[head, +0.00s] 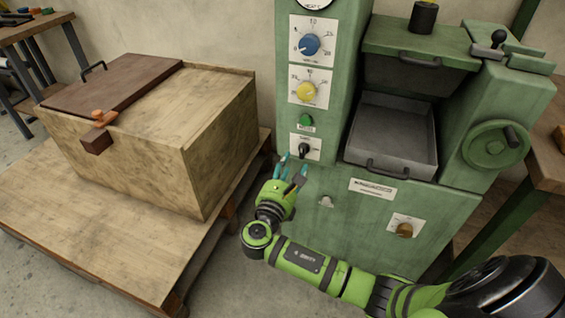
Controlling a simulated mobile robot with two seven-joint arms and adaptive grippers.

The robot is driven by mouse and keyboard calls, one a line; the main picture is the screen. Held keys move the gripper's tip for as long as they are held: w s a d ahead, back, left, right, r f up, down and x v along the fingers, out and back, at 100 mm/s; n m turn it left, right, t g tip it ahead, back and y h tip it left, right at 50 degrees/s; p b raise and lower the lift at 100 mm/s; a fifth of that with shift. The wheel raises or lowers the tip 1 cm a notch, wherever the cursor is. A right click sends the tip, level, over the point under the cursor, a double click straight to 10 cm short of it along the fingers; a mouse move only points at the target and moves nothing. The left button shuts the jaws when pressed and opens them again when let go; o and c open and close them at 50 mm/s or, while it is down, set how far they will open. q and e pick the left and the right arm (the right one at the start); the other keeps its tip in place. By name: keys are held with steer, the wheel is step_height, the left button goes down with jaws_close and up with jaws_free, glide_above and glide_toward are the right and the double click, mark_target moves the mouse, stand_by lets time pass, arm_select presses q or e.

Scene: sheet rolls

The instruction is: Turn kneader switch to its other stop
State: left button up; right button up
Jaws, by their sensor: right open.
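A green machine carries a black rotary switch (304,149) on a small white plate, low on its left column. A silver switch (326,201) and a brown knob (403,230) on a white plate sit lower on its front. The labels are too small to read, so I cannot tell which is named the kneader switch. My right gripper (293,167) is open, its teal fingertips pointing up just below and left of the black switch. It looks empty; I cannot tell whether it touches the panel. My left gripper is out of view.
Above the black switch are a green button (306,120), a yellow dial (306,91) and a blue dial (309,44). A grey tray (393,133) and a handwheel (496,145) are to the right. A wooden box (222,125) on a low platform stands left.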

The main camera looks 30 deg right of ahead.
mark_target(300, 153)
steer(key=b+x, duration=0.1)
steer(key=x, duration=0.5)
steer(key=shift+d, duration=0.25)
jaws_close()
